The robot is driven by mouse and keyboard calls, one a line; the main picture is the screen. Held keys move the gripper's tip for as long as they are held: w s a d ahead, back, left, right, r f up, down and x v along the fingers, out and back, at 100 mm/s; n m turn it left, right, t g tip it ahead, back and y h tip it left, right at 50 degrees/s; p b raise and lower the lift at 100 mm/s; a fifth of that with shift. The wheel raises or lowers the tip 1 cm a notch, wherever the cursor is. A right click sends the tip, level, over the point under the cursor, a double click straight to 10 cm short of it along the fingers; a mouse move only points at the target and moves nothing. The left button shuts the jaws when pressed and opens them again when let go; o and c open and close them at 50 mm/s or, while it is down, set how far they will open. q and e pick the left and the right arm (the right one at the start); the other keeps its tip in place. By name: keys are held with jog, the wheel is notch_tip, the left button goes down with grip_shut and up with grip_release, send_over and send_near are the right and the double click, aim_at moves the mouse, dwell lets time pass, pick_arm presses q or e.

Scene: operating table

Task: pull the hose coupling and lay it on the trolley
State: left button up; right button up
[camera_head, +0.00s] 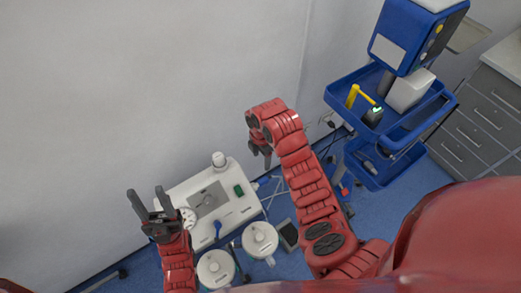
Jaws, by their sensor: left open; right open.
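A white suction-type unit (237,210) with a grey panel stands on the floor at lower left. A white upright fitting (219,159) sits at its back edge, and a white round part (188,217) at its left side. I cannot tell which part is the hose coupling. My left gripper (150,203) is open and empty, pointing up at the unit's left side. My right gripper (261,153) is open and empty, pointing down to the right of the upright fitting, apart from it. The blue trolley (343,88) stands at upper right.
The trolley carries a blue monitor (391,50), a yellow-handled item (353,96) and a white box (408,90). Two lidded jars (215,268) (260,240) stand before the unit. Grey drawers (480,120) are at right. A wall is behind the unit.

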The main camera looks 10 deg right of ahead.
jog(key=b, duration=0.7)
send_over(261, 181)
notch_tip(261, 181, down, 9)
jog(key=shift+d+r, duration=0.1)
jog(key=shift+f+p, duration=0.25)
jog(key=shift+p, duration=0.2)
notch_tip(261, 181, down, 6)
jog(key=shift+p, duration=1.05)
jog(key=shift+f, duration=0.95)
grip_shut()
